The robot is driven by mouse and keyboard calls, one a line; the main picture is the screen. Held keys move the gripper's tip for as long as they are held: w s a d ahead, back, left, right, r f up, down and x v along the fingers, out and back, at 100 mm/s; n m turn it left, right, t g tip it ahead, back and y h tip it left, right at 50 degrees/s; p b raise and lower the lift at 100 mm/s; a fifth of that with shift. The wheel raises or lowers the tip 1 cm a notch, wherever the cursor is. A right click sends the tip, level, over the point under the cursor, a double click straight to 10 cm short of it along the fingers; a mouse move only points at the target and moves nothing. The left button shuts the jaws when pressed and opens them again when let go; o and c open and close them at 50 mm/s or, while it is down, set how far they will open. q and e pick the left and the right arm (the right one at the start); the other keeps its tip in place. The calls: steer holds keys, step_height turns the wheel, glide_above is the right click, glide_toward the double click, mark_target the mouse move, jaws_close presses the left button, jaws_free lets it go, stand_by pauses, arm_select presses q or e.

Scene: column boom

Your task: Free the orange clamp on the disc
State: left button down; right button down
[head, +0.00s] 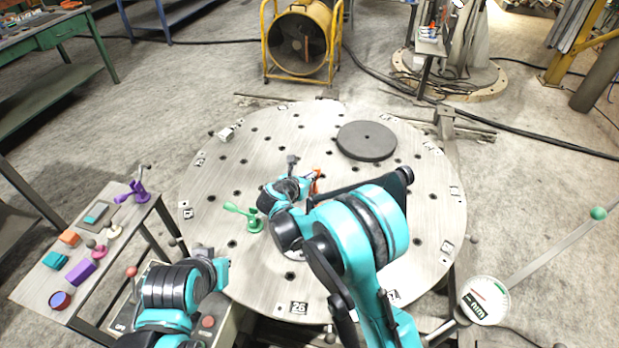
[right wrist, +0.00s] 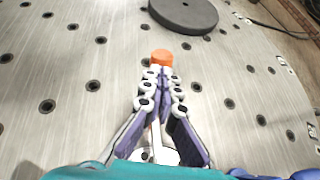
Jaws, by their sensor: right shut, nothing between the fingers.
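The orange clamp (head: 316,181) stands on the large round metal disc (head: 240,165) with its grid of holes. My right gripper (head: 308,183) is just left of it in the head view, and my arm hides part of the clamp. In the right wrist view the closed fingers (right wrist: 161,78) point at the clamp's orange end (right wrist: 161,57). The fingertips are at or just short of it; I cannot tell whether they touch. Nothing is between them.
A green clamp (head: 243,214) stands on the disc to the left. A dark grey round plate (head: 366,141) lies behind the orange clamp. A side table (head: 37,283) at left holds a purple clamp (head: 133,193) and small blocks. A yellow fan (head: 300,42) stands behind.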

steer(key=shift+w, duration=0.1)
steer(key=shift+w+d+g+p, duration=0.1)
steer(key=shift+w+g+p, duration=0.1)
steer(key=shift+g+p, duration=0.2)
steer(key=shift+w+d+r+g+y+p, duration=0.1)
steer(key=shift+w+g+y+p, duration=0.15)
steer(key=shift+g+y+p, duration=0.05)
steer(key=shift+w+d+g+p, duration=0.1)
steer(key=shift+w+g+p, duration=0.2)
steer(key=shift+w+p, duration=0.15)
steer(key=shift+w+d+g+y+p, duration=0.3)
steer(key=shift+w+g+y+p, duration=0.2)
steer(key=shift+w+g+p, duration=0.4)
steer(key=shift+w+d+f+n+g, duration=0.2)
steer(key=shift+w+f+n+g, duration=0.15)
steer(key=shift+w+g, duration=0.35)
steer(key=shift+w+d+f+g+y+p, duration=0.2)
steer(key=shift+w+f+g+y+p, duration=0.3)
steer(key=shift+w+f+g, duration=0.35)
